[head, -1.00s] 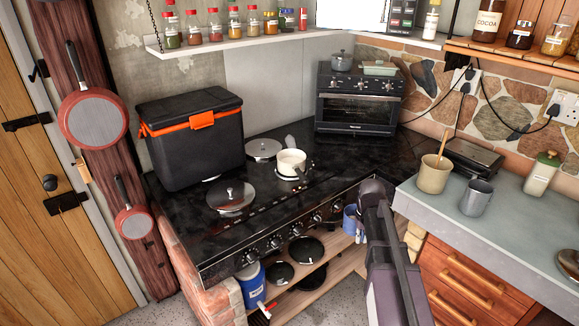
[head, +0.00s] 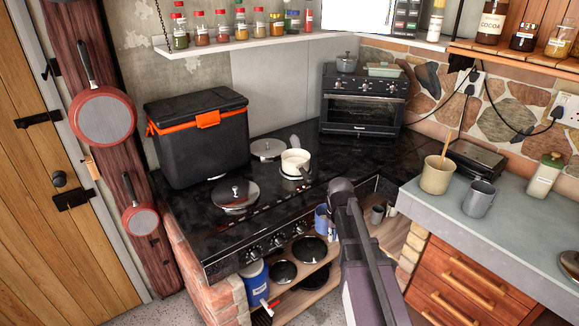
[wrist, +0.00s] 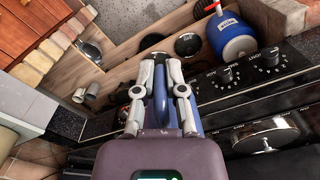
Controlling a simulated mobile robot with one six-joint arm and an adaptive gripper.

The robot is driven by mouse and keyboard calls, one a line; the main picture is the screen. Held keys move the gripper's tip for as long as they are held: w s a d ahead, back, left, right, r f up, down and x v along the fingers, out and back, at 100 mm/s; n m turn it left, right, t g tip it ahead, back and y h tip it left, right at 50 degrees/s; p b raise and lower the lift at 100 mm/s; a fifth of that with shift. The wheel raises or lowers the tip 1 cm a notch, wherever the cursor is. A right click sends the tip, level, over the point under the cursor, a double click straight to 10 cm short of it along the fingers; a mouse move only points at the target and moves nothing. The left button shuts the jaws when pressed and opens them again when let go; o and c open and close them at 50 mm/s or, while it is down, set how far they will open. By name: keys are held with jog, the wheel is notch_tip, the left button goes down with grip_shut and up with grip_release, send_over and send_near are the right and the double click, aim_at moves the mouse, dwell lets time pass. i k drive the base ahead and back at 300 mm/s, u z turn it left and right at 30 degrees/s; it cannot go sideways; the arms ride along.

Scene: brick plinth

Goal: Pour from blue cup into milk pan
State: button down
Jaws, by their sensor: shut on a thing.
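The milk pan (head: 295,161) is small and cream-coloured. It stands upright on the rear right of the black stove top, and its inside is only partly seen. My gripper (wrist: 160,60) is shut on the blue cup (wrist: 193,112), with a blue strip of it between the fingers. In the head view the blue cup (head: 321,218) shows just left of my arm, in front of the stove and lower than the milk pan. My arm hides part of the gripper there. The cup's contents cannot be seen.
A lidded silver pan (head: 235,196) and a round lid (head: 267,149) are on the stove. A black cooler (head: 198,137) stands at its left and a toaster oven (head: 362,103) behind. Below, a shelf holds dark pans (head: 309,250) and a blue canister (head: 256,282).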

aim_at(296, 160)
jog(key=u, duration=0.2)
jog(key=i, duration=0.45)
jog(key=u, duration=1.2)
